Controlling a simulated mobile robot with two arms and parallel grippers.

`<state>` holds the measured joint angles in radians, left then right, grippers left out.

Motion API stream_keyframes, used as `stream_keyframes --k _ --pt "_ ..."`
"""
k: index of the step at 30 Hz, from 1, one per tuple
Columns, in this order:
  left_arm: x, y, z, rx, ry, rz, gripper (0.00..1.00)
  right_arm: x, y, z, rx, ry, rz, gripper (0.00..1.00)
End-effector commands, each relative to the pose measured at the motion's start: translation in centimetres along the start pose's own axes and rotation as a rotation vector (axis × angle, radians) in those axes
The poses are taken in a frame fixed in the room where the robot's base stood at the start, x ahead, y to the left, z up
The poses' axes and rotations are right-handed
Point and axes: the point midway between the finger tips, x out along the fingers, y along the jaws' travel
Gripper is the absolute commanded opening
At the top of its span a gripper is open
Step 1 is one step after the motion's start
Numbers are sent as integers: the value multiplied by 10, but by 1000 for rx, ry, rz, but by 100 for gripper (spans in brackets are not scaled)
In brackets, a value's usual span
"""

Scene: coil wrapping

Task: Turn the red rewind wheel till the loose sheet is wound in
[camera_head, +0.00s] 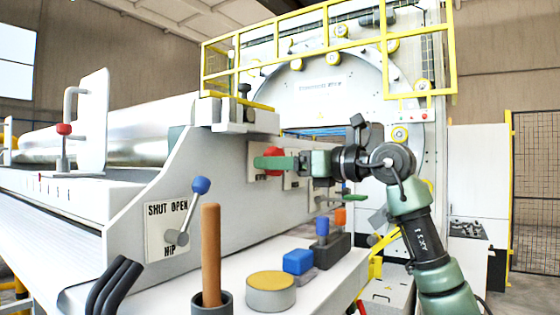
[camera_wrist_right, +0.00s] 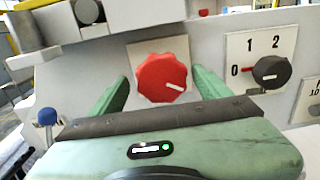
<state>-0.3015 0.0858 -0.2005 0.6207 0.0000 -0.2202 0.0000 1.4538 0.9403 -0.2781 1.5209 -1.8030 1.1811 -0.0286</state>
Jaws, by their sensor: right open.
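The red rewind wheel (camera_wrist_right: 163,80) is a scalloped red knob with a white mark pointing to the lower right, on a pale plate on the machine's side. In the head view the red wheel (camera_head: 273,151) is partly hidden behind a green finger. My right gripper (camera_head: 268,162) reaches in from the right. In the right wrist view my right gripper (camera_wrist_right: 160,76) is open, its green fingers on either side of the wheel, apparently not closed on it. My left gripper is out of view. I cannot make out the loose sheet; a shiny silver roll (camera_head: 110,138) lies at the left.
Right of the wheel is a black 0-1-2 dial (camera_wrist_right: 270,72). A blue-knobbed lever (camera_head: 200,186) stands by the NIP plate. On the ledge are a wooden handle (camera_head: 210,250) in a dark cup, a tan round tin (camera_head: 271,293) and a blue block (camera_head: 298,261).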

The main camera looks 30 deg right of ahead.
Motion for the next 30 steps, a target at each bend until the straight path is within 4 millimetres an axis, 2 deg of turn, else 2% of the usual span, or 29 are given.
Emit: stream_keyframes --k 5,12,23,30 --pt "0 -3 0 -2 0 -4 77 0 0 0 0 0 0 77" --pt "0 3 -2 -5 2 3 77 0 0 0 0 0 0 15" --pt "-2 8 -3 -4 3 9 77 0 0 0 58 0 0 15" --pt "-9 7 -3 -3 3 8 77 0 0 1 217 -1 -1 15"
